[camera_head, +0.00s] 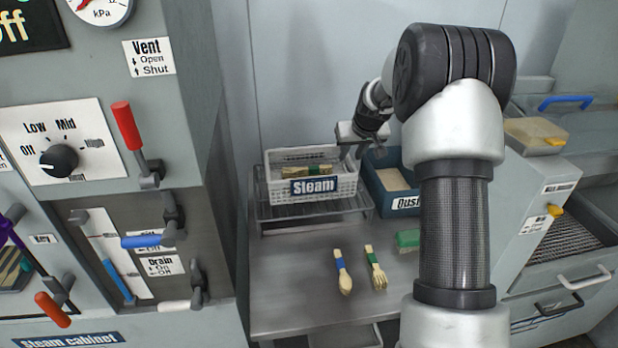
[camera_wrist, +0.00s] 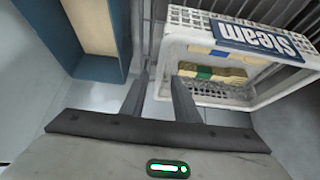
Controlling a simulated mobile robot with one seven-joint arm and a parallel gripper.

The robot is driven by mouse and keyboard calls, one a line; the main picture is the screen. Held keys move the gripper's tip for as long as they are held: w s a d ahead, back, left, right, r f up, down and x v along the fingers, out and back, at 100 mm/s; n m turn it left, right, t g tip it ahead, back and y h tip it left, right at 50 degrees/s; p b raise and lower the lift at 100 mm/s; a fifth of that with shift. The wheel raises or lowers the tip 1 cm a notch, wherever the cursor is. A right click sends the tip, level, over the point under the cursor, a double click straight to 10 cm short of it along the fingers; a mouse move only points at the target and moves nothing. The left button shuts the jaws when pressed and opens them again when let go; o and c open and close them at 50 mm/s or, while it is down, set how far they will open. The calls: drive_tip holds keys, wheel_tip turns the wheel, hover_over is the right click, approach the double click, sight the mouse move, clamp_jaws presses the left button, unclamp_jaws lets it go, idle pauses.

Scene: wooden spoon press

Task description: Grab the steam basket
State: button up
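The steam basket (camera_head: 347,187) is a white perforated basket with a blue "Steam" label, upright on a wire rack at the back of the metal table. Wooden pieces with coloured bands lie inside it. It also fills the upper right of the wrist view (camera_wrist: 178,42). My gripper (camera_head: 352,150) is at the basket's right side in the head view, pointing down. In the wrist view my gripper's two fingers (camera_wrist: 160,80) are apart, with the basket's side edge showing near the gap. I cannot tell whether either finger touches it.
A blue bin (camera_head: 378,190) stands close right of the basket; it shows upper left in the wrist view (camera_wrist: 121,30). A wooden spoon (camera_head: 342,272), a wooden fork (camera_head: 375,268) and a green block (camera_head: 408,240) lie in front. The steam cabinet (camera_head: 200,90) stands left.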

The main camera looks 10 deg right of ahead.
sight(347, 161)
drive_tip(key=x, duration=0.7)
drive_tip(key=shift+w+f, duration=0.2)
drive_tip(key=shift+w, duration=0.05)
clamp_jaws()
